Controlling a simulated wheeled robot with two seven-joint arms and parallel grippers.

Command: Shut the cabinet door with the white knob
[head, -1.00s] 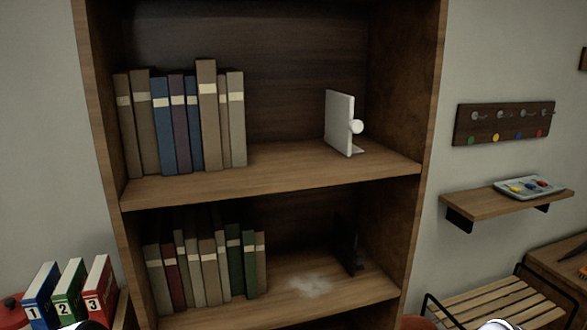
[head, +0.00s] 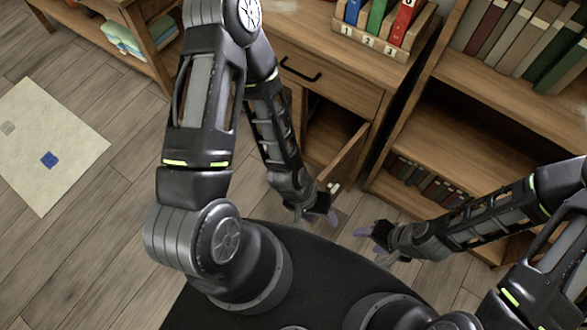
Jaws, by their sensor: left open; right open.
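The wooden cabinet below the drawer has its door (head: 346,160) standing open, swung out toward me. The small white knob (head: 335,187) is near the door's lower outer end. The dark cabinet opening (head: 328,128) shows left of the door. My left gripper (head: 318,218) is open and empty, just below the knob in the picture; I cannot tell whether it touches the door. My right gripper (head: 374,243) is open and empty over the floor, to the right of the left one and apart from the door.
A drawer with a black handle (head: 300,72) is above the cabinet opening. Numbered books stand in a wooden rack (head: 372,45) on top. A bookcase (head: 465,115) stands close on the right. A pale rug (head: 50,145) lies on the left, with free wooden floor around it.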

